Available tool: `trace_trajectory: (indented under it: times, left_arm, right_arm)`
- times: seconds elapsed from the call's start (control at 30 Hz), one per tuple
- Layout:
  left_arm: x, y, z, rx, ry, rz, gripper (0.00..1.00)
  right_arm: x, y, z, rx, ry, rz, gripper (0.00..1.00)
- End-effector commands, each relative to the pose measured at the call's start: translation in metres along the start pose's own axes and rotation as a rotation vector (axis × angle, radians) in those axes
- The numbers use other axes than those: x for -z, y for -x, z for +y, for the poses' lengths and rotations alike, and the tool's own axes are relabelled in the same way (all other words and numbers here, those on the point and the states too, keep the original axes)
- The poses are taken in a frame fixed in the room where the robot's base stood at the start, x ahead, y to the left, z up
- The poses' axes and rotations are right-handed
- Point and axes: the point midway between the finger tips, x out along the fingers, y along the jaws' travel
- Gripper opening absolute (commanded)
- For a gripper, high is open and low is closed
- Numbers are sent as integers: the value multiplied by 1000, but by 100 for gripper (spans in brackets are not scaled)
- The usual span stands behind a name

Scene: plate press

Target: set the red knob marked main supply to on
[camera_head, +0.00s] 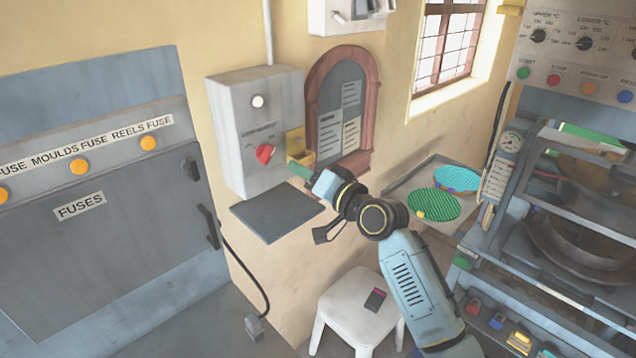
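The red knob (264,153) is on the front of a grey box (225,150) on the yellow wall. Small lettering is around it, too blurred to read, so I cannot tell its setting. A pale round light or button (257,101) is above it. My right gripper (309,175) is to the right of the knob and slightly lower in the picture, apart from it. A small green piece shows at its tip; I cannot tell whether it is part of the gripper or a separate thing. The finger gap is not clear. My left gripper is not in view.
A yellow holder (296,142) is close above my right gripper. A dark shelf (277,213) juts out below the box. An arched notice board (341,105) is behind. A white stool (350,300) stands below, and a fuse cabinet (100,235) is at left.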

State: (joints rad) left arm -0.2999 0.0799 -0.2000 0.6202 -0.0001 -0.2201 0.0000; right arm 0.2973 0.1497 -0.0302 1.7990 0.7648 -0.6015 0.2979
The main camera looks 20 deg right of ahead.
Motion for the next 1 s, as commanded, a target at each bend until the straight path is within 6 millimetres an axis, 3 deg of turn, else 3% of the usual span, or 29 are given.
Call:
trace_trajectory:
  times: [0.1, 0.3, 1.0]
  left_arm:
    - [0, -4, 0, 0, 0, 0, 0]
    - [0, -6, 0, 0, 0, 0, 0]
    - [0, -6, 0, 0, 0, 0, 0]
  right_arm:
    - [-1, 19, 1, -1, 2, 0, 34]
    - [-1, 36, 1, -1, 1, -1, 34]
    - [0, 38, 0, 0, 0, -1, 34]
